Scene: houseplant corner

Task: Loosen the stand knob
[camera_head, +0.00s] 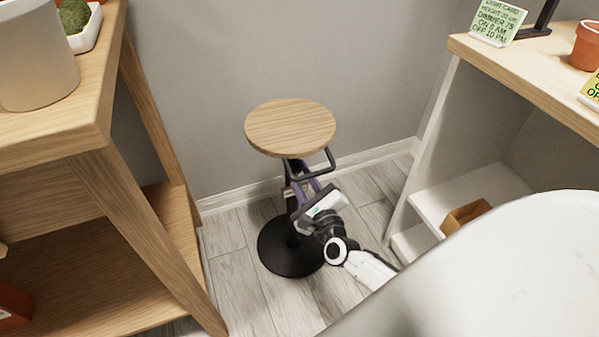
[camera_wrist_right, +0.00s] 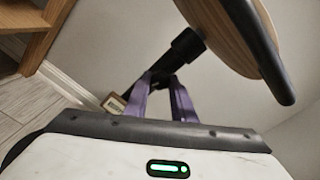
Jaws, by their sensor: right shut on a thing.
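The stand has a round wooden top (camera_head: 290,126), a black post and a round black base (camera_head: 280,258) on the floor. In the right wrist view its black post (camera_wrist_right: 187,46) slants under the wooden top. My right gripper (camera_head: 300,181) reaches the post below the top. In the right wrist view its two purple fingers are shut on the small dark stand knob (camera_wrist_right: 161,78) at the post. The knob is mostly hidden by the fingers, and its turn cannot be seen. My left gripper is not in view.
A black bar handle (camera_head: 322,168) juts from under the stand's top, close to my right gripper. A wooden shelf (camera_head: 105,160) stands at left. A white-sided shelf unit (camera_head: 440,135) stands at right. Grey wall lies behind; floor around the base is clear.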

